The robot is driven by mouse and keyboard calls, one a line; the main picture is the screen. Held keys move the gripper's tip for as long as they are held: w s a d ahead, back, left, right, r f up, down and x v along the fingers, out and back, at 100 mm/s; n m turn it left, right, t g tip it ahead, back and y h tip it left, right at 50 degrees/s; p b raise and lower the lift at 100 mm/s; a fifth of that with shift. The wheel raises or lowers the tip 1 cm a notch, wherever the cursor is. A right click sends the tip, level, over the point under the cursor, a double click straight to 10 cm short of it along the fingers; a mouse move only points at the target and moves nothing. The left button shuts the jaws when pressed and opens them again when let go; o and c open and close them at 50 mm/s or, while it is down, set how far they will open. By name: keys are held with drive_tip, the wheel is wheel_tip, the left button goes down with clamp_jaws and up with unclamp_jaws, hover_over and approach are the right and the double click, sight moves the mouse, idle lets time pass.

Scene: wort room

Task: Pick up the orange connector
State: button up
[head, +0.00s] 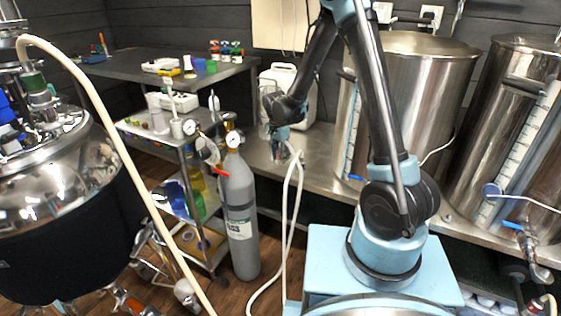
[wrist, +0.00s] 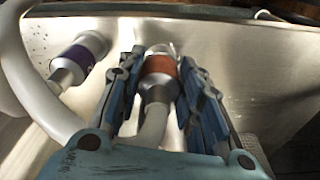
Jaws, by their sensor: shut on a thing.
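The orange connector (wrist: 158,72) is a metal fitting with an orange-brown band on the end of a white hose. In the wrist view it sits between the two fingers of my gripper (wrist: 157,85), which are shut on it. Its shiny tip points away over a steel surface; I cannot tell whether it touches that surface. In the head view my gripper (head: 281,141) is at the bench's front edge, left of the tall steel vessels, with a white hose hanging below it. The connector is too small to make out there.
A second connector with a purple band (wrist: 82,55) lies to the left on the steel surface, on a thick white hose. A grey gas cylinder (head: 240,215) stands left of my gripper. A white jug (head: 290,85) stands behind it. A steel vessel (head: 420,75) is to the right.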

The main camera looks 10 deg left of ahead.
wheel_tip(320, 180, up, 15)
drive_tip(key=shift+f, duration=0.15)
idle(0.5)
drive_tip(key=shift+r, duration=2.25)
